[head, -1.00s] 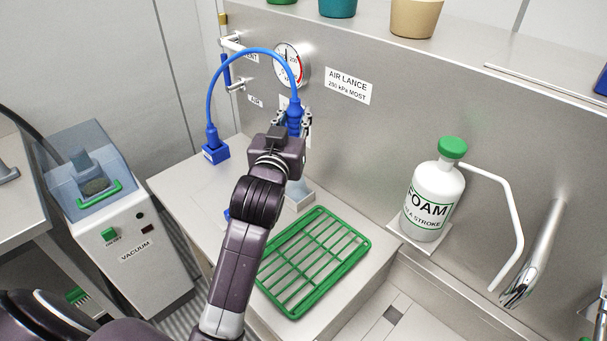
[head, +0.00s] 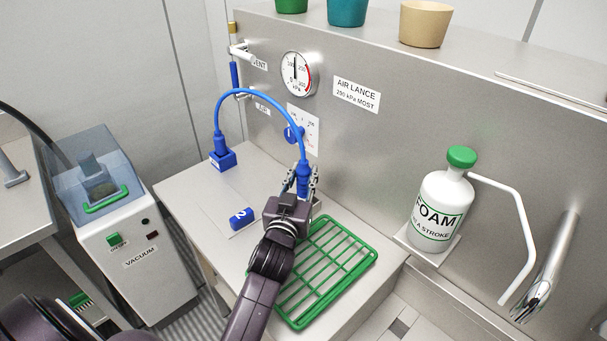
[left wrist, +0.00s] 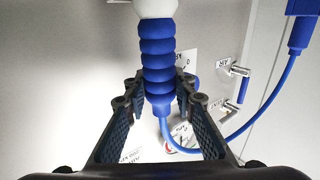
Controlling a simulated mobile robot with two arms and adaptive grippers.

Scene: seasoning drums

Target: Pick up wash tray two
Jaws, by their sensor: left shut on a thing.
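No tray marked two can be made out; a blue block with a white "2" (head: 241,218) lies on the steel bench. A green slatted rack (head: 335,262) lies to its right, partly hidden by my left arm. My left gripper (head: 303,182) is shut on the blue ribbed handle of the air lance (head: 303,172), above the rack's far left end. In the left wrist view the lance handle (left wrist: 157,62) stands between the two fingers, with a white part at the top and the blue hose below. My right gripper is not in view.
The hose (head: 258,92) arcs from a blue base (head: 222,159) at the bench's back left. A foam bottle (head: 441,205) with a white spout stands right of the rack. A vacuum unit (head: 130,235) is at left. The gauge (head: 299,73) is on the back panel.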

